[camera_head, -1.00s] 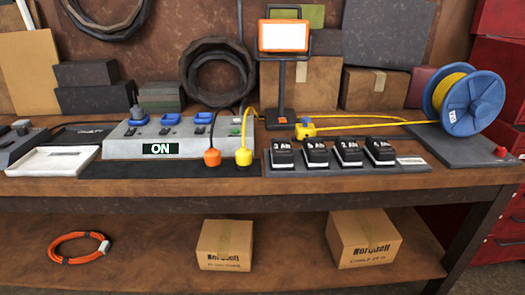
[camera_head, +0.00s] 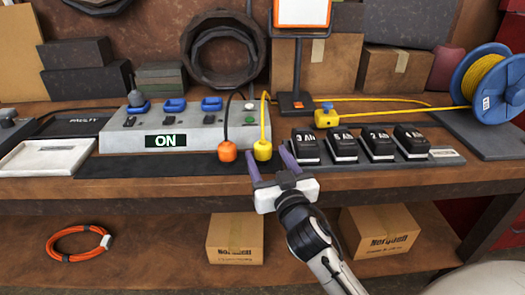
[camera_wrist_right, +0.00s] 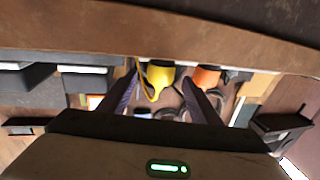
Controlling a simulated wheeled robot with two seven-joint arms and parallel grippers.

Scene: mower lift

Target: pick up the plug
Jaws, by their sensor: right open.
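Two plugs hang by cables at the front of a grey power unit (camera_head: 190,135) reading "ON". The orange plug (camera_head: 228,152) is on a black cable, and the yellow plug (camera_head: 263,150) is on a yellow cable. My right gripper (camera_head: 269,164) is open and empty, its purple fingers just in front of and below the yellow plug. In the right wrist view, the yellow plug (camera_wrist_right: 160,74) shows between the fingers. The orange plug (camera_wrist_right: 206,76) lies beyond the right finger there. Whether a finger touches the yellow plug cannot be told. My left gripper is out of view.
Several black batteries (camera_head: 342,148) stand on a charger tray right of my gripper. A lamp (camera_head: 297,100) and a blue cable reel (camera_head: 487,92) stand behind. The workbench's front edge (camera_head: 150,185) runs below the plugs. Boxes and an orange cable coil (camera_head: 78,243) lie on the lower shelf.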

